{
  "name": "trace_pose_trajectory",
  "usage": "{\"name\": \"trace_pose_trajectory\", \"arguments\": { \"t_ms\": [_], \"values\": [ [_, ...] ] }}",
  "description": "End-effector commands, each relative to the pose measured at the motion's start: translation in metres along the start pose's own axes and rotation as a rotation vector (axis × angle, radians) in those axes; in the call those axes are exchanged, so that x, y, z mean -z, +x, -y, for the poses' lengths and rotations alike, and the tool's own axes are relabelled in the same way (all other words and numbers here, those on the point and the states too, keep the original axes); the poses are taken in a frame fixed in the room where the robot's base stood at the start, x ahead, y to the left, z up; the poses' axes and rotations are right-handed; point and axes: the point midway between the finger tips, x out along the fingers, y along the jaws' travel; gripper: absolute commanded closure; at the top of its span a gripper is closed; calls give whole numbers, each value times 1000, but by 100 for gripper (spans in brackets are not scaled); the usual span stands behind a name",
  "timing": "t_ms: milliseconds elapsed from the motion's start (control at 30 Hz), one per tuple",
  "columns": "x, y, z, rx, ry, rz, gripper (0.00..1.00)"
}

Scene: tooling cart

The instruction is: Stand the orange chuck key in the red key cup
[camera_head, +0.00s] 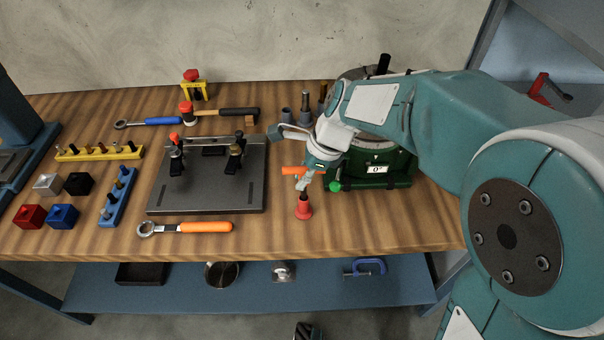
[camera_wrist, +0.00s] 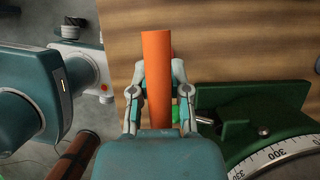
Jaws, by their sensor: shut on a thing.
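The orange chuck key (camera_head: 292,170) is held at my gripper (camera_head: 306,181), its orange handle lying level and sticking out to the left. Its dark shank (camera_head: 304,194) points down at the red key cup (camera_head: 303,210), which stands near the bench's front edge. The shank's lower end meets the cup mouth in the head view; I cannot tell how deep it sits. In the wrist view, both fingers of my gripper (camera_wrist: 159,95) are shut on the orange handle (camera_wrist: 157,70). The cup is mostly hidden there behind the handle.
A green rotary table (camera_head: 370,172) stands close to the right of the cup. A dark fixture plate (camera_head: 200,195) with clamps is to the left, with an orange-handled wrench (camera_head: 190,227) in front of it. Bare wood lies around the cup's front.

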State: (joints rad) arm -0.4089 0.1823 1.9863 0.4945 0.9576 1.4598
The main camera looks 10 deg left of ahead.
Motion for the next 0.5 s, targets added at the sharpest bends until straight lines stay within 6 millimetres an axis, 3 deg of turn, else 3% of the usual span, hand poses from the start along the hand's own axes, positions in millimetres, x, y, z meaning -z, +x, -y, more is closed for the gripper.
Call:
{"name": "trace_pose_trajectory", "arguments": {
  "t_ms": [500],
  "values": [
    [3, 6, 0, 1, 0, 0, 100]
  ]
}}
